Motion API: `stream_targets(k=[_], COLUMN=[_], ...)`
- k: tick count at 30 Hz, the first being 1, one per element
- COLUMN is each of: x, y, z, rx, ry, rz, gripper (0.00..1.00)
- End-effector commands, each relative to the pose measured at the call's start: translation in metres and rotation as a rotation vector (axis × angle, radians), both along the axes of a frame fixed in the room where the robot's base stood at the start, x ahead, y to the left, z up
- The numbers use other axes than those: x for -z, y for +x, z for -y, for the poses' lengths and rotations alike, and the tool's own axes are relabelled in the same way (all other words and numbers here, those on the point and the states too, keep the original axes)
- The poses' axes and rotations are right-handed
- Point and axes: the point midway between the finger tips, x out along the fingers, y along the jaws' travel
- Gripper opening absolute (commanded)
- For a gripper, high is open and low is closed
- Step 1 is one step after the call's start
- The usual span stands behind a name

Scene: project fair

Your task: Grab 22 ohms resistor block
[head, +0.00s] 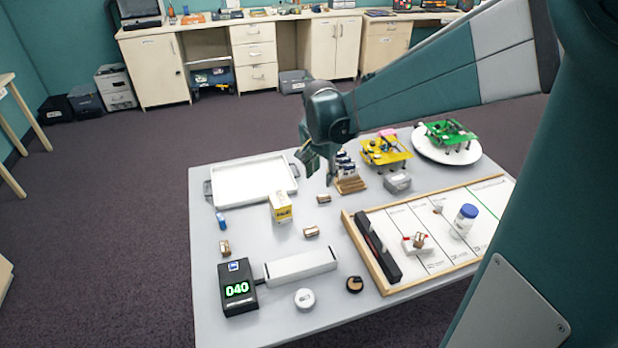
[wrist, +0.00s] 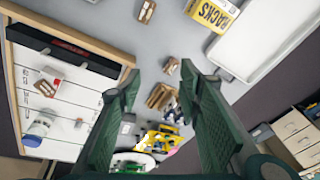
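Several small brown-and-white blocks that look like resistor blocks lie on the grey table; their values are too small to read, so I cannot tell which is 22 ohms. One block (head: 323,198) lies near the wooden rack; it also shows between my fingertips in the wrist view (wrist: 171,66). Another block (head: 311,231) lies nearer the front, and a third block (head: 225,247) lies at the left by the meter. My gripper (head: 315,160) hangs above the table's back part, open and empty; in the wrist view its fingers (wrist: 168,82) are spread apart.
A wooden rack (head: 350,186) stands beside my gripper, a white tray (head: 253,196) to its left. A yellow box (head: 280,207), a meter reading 040 (head: 237,288) and a wood-framed board (head: 350,226) stand nearer. Yellow (head: 386,151) and green (head: 450,134) models stand at the back.

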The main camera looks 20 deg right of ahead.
Motion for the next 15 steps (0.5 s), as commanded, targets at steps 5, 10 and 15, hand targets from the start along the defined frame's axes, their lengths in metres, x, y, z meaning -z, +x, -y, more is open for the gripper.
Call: stream_targets(k=[5,10,15], x=[0.016,0.034,0.054], y=[0.024,0.043,0.061], z=[0.007,0.014,0.021], rx=[0.091,0.179,0.269], ry=[0.01,0.016,0.02], rz=[-0.026,-0.048,-0.071], gripper=[0.35,0.35,0.35])
